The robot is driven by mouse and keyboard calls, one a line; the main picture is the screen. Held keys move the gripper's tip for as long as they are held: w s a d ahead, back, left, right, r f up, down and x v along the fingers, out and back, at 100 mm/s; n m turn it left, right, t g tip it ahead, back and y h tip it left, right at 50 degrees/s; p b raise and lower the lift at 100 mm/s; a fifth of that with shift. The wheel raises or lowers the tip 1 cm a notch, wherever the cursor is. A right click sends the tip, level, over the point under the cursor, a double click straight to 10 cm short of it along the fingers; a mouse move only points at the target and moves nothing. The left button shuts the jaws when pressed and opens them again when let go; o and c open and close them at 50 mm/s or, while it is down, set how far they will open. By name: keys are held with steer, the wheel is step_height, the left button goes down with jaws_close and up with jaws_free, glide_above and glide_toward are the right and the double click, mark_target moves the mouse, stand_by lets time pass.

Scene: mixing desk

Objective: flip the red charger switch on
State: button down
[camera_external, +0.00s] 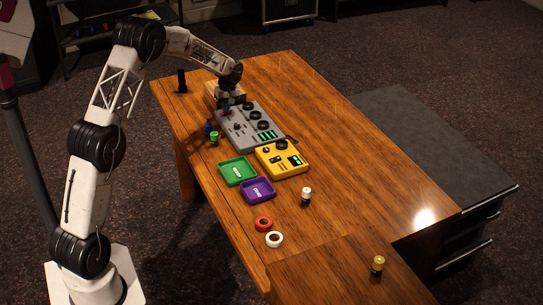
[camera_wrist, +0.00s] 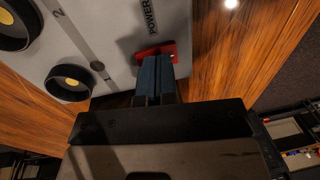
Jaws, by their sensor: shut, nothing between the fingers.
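The red switch (camera_wrist: 142,54) is on the grey panel beside the printed word POWER in the wrist view. My gripper (camera_wrist: 155,60) is shut, with its blue fingertips over the switch, hiding part of it. I cannot tell whether they touch it or which way the switch is set. In the external view my gripper (camera_external: 226,108) is at the far left end of the grey mixing device (camera_external: 250,131). The switch is too small to make out there.
A yellow device (camera_external: 281,158), a green tray (camera_external: 237,171) and a purple tray (camera_external: 258,190) sit nearer on the wooden table.

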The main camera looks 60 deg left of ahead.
mark_target(223, 114)
steer(key=shift+r, duration=0.1)
step_height(223, 114, up, 14)
steer(key=s, duration=0.1)
steer(key=shift+s, duration=0.35)
stand_by(0.5)
